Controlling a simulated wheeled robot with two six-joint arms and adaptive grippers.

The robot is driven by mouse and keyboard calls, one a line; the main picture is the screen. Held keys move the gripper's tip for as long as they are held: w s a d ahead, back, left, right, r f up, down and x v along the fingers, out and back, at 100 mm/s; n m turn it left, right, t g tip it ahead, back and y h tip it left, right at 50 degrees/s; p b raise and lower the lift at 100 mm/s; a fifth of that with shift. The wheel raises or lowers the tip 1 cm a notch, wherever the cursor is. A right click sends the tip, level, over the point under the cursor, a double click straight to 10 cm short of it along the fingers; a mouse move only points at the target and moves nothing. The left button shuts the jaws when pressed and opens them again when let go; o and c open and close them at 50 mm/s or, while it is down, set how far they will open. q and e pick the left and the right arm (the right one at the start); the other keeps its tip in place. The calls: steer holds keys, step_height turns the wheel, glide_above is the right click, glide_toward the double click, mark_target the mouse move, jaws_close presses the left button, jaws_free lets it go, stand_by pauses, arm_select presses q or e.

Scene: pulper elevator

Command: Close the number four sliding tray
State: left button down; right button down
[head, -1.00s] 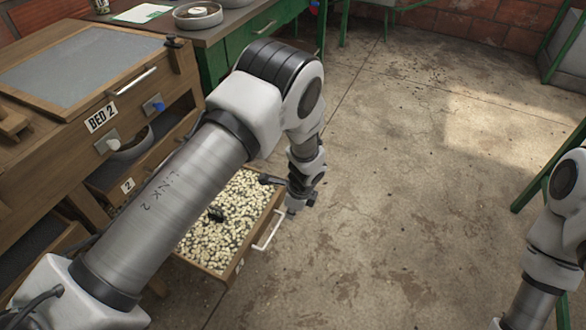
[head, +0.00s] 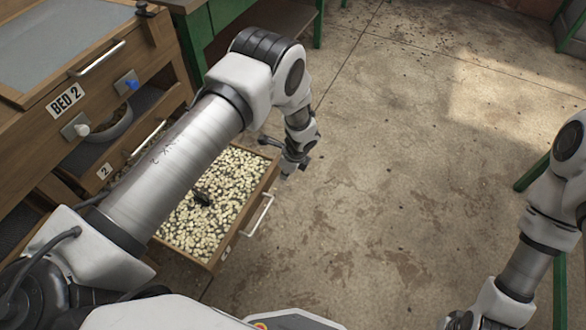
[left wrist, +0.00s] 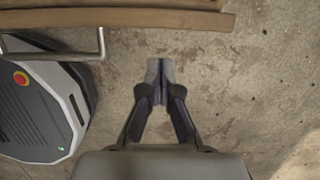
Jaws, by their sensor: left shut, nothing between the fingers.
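An open wooden tray (head: 204,262) full of pale beans or kernels sticks out low from the bed cabinet in the head view. Its front has a metal handle (head: 258,215) and a small label too small to read. A dark object (head: 203,198) lies on the kernels. My left gripper (head: 288,172) is shut and empty, just beyond the tray's far front corner. In the left wrist view, its closed fingers (left wrist: 161,75) are over bare floor, apart from the wooden tray edge (left wrist: 190,18) and handle (left wrist: 101,42).
A green bench (head: 262,30) stands behind. The concrete floor (head: 400,150) to the right is clear.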

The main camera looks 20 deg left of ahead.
mark_target(272, 171)
arm_select(q)
steer(key=shift+w+a+r, duration=0.1)
steer(key=shift+w+a, duration=0.05)
steer(key=shift+a, duration=1.1)
steer(key=shift+a, duration=0.15)
steer(key=shift+a, duration=0.65)
steer(key=a, duration=0.4)
steer(key=a+b, duration=0.1)
steer(key=a, duration=0.2)
steer(key=w+a, duration=0.1)
steer(key=a, duration=0.3)
steer(key=shift+a, duration=0.3)
steer(key=a+b, duration=0.1)
steer(key=a, duration=0.3)
steer(key=a+b, duration=0.1)
steer(key=a, duration=0.3)
steer(key=w+a+b, duration=0.1)
steer(key=a+b, duration=0.1)
steer(key=a, duration=0.2)
steer(key=shift+a, duration=0.55)
steer(key=shift+d, duration=0.1)
